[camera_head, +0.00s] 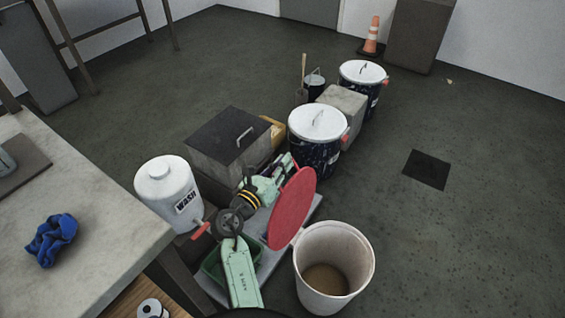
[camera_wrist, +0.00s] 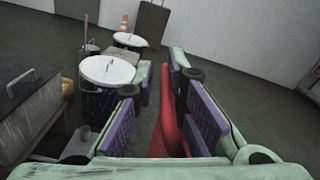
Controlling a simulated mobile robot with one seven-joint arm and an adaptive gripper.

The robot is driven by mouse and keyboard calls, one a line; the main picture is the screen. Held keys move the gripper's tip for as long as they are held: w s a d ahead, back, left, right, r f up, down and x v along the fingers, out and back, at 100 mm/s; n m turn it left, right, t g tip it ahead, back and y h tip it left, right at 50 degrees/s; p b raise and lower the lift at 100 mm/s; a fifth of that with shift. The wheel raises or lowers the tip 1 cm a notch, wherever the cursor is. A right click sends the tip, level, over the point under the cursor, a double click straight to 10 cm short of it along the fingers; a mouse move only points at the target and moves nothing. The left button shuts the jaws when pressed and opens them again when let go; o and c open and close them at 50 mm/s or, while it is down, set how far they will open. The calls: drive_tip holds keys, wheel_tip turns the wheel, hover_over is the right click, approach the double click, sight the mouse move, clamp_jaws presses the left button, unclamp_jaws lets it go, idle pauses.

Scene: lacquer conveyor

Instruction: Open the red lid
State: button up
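The round red lid (camera_head: 293,208) stands steeply tilted, almost on edge, at the left side of a white bucket (camera_head: 298,262). The bucket's mouth is uncovered and brownish contents show inside. Whether the lid is joined to the rim cannot be told. My gripper (camera_head: 284,172) is on the left, behind the lid, which partly hides it. In the wrist view the purple-padded fingers (camera_wrist: 160,100) are apart. The red lid (camera_wrist: 168,128) shows edge-on between them, close to the right finger, with a clear gap to the left finger.
A white WASH jug (camera_head: 166,190) and a grey box with a handled lid (camera_head: 229,142) stand left of my arm. Dark drums with white lids (camera_head: 318,123) stand behind. A table (camera_head: 62,212) with a blue cloth (camera_head: 52,240) is at left.

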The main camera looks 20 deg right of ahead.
drive_tip(key=shift+o, duration=1.4)
drive_tip(key=shift+r, duration=0.15)
drive_tip(key=shift+a, duration=0.1)
drive_tip(key=v, duration=0.7)
drive_tip(key=shift+s+a, duration=0.1)
drive_tip(key=shift+a, duration=0.05)
